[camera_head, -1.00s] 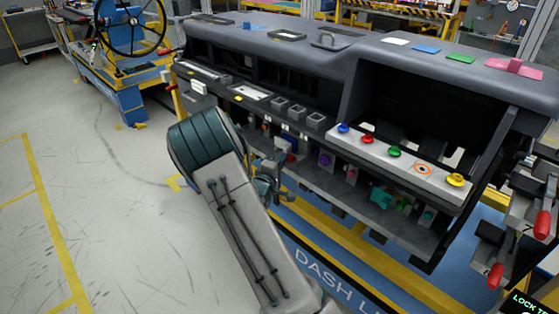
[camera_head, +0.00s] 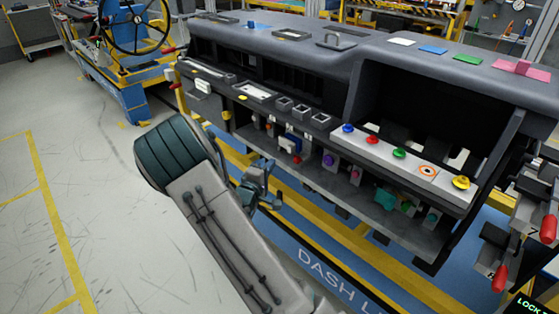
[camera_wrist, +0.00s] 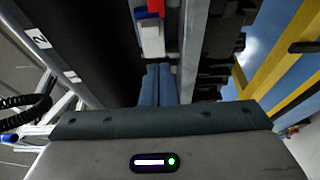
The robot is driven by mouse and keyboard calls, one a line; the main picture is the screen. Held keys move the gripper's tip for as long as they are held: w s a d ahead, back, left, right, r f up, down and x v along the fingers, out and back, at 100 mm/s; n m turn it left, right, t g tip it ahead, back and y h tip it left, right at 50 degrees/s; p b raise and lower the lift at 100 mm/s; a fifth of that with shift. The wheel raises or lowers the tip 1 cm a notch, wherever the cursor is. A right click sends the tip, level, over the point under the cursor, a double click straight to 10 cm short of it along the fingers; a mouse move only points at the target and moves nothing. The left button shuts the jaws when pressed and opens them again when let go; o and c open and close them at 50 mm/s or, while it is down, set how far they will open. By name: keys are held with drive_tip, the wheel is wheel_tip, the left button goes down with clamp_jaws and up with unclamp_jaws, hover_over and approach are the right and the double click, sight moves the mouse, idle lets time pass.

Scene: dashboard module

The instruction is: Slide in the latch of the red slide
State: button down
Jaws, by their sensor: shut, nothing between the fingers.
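A small red part (camera_head: 296,159) shows with a blue and white block (camera_head: 292,143) on the lower shelf of the dashboard module. In the wrist view the red part (camera_wrist: 156,7) is at the top edge, beside the white and blue block (camera_wrist: 151,38). Which of these is the latch is too small to tell. My gripper (camera_head: 272,172) is in front of the shelf, left of and below the red part. In the wrist view my gripper (camera_wrist: 159,68) is shut and empty, its fingertips pointing toward the block; contact cannot be told.
The dashboard module (camera_head: 400,62) has a row of coloured knobs (camera_head: 399,153) above the shelf. Purple and teal parts (camera_head: 385,198) sit farther right on the shelf. Red-handled levers (camera_head: 548,229) stand at the right. Yellow rails run below. Floor at left is clear.

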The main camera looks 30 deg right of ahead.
drive_tip(key=shift+v, duration=2.1)
drive_tip(key=shift+s+d, duration=0.1)
drive_tip(key=shift+d, duration=0.05)
